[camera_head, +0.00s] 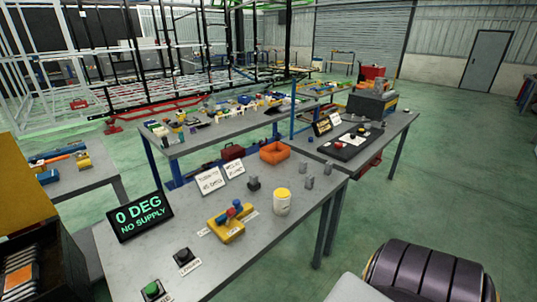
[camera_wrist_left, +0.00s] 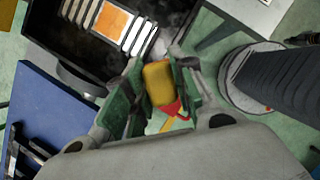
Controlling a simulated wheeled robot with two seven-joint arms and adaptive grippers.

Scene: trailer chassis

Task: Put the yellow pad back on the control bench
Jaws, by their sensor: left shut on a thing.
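My left gripper (camera_wrist_left: 160,88) has green fingers and shows only in the left wrist view. It is shut on the yellow pad (camera_wrist_left: 158,83), a small yellow block between the fingertips. The control bench (camera_head: 215,265) is the grey table in the front of the head view. On it stand a black display (camera_head: 139,216) reading "0 DEG NO SUPPLY", a yellow fixture (camera_head: 226,231) with blue and red parts, a green button (camera_head: 151,290) and a black button (camera_head: 183,256). My right gripper is not in view.
A white tub with a yellow lid (camera_head: 283,203), an orange bin (camera_head: 274,152) and small grey blocks stand toward the bench's far right. A black bin with white slats and an orange panel (camera_wrist_left: 112,22) is near my left gripper. Another table (camera_head: 205,143) is behind.

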